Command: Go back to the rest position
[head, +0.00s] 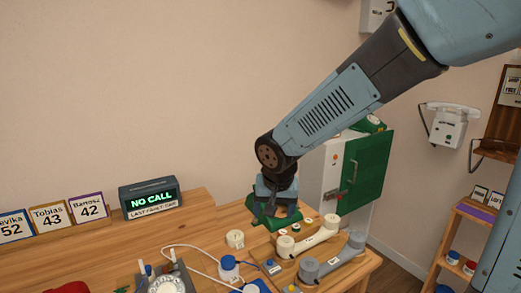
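My arm reaches in from the upper right and bends down at the wrist. My gripper (274,208) points down over the back of a wooden board on the table. A green object (258,222), perhaps a handset, is right at the gripper and partly hidden by it. I cannot tell whether the fingers are around it, touching it or apart from it. In front lie a cream handset (308,239) and a grey handset (335,261) on the board.
A dark display (149,197) reading NO CALL and name cards (50,217) stand at the table's left. A dial phone (166,284) is at the front. A grey cabinet with a green door (367,172) stands behind the board. A white wall phone (449,125) hangs at the right.

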